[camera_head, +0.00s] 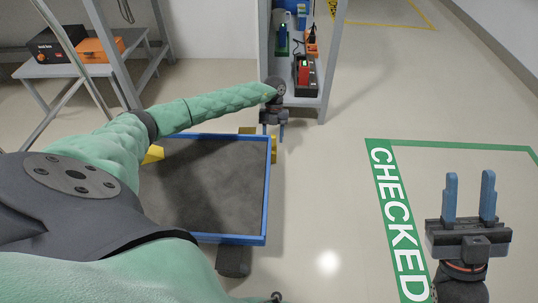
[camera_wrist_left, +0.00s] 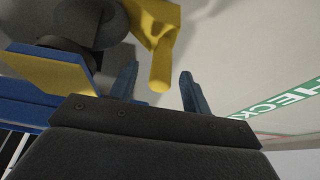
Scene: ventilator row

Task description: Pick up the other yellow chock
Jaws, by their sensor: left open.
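A yellow chock (camera_wrist_left: 160,25) with a rounded handle end shows in the left wrist view beside a dark wheel (camera_wrist_left: 95,22). My left gripper (camera_wrist_left: 160,90) is open, and the handle end appears between its fingertips; no grip shows, and I cannot tell the depth gap. In the head view my left gripper (camera_head: 273,131) points down at the far right corner of the blue-rimmed cart (camera_head: 267,190). Yellow parts show there, one right of the rim (camera_head: 275,152). Another yellow piece (camera_head: 153,154) shows at the cart's left, partly behind my arm. My right gripper (camera_head: 469,195) is open and empty.
A grey shelf (camera_head: 325,75) with tools and bins stands just behind the left gripper. A table (camera_head: 60,70) with black and orange boxes is at the back left. A green "CHECKED" floor outline (camera_head: 384,200) lies right; the floor between is clear.

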